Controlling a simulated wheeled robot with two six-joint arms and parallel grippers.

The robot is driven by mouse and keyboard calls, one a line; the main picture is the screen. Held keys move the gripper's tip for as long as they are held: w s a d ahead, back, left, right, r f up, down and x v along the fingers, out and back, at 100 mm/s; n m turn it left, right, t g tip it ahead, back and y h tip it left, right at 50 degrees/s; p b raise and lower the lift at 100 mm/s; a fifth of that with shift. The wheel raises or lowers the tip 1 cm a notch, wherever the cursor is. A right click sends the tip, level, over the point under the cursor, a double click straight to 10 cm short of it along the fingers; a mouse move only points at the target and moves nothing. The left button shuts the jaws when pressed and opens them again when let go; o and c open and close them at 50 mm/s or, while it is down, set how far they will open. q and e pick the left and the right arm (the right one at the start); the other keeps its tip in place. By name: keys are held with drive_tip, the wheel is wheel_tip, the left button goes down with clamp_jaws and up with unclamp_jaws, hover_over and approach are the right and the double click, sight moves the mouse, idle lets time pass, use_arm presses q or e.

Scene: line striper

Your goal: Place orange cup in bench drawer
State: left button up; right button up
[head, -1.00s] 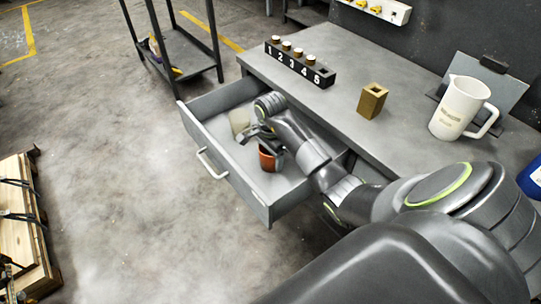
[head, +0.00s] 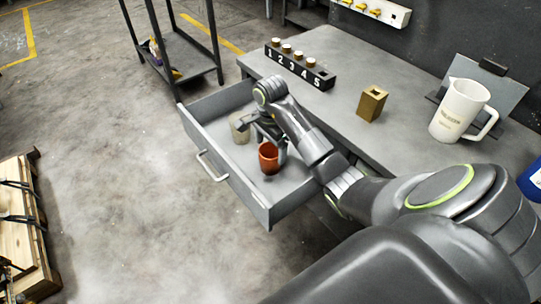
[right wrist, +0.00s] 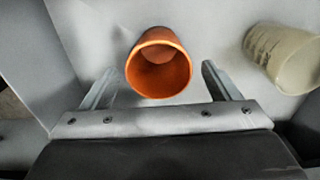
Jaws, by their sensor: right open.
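The orange cup (head: 268,158) is inside the open bench drawer (head: 262,199), on the drawer floor as far as I can see. In the right wrist view the orange cup (right wrist: 158,66) shows its open mouth and lies just beyond and between my fingertips. My right gripper (head: 268,137) is in the drawer beside the cup; the right wrist view shows its two fingers (right wrist: 158,85) spread apart, with clear space between each finger and the cup. My left gripper is not in view.
A beige cup (head: 239,127) is also in the drawer, and in the right wrist view (right wrist: 285,58). The bench top (head: 340,112) holds a numbered block (head: 298,66), a brass block (head: 371,103) and a white jug (head: 461,109). A shelf rack (head: 180,52) stands beyond the drawer.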

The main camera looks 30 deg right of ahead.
wheel_tip(320, 180, up, 6)
drive_tip(key=p, duration=0.5)
drive_tip(key=shift+r, duration=0.2)
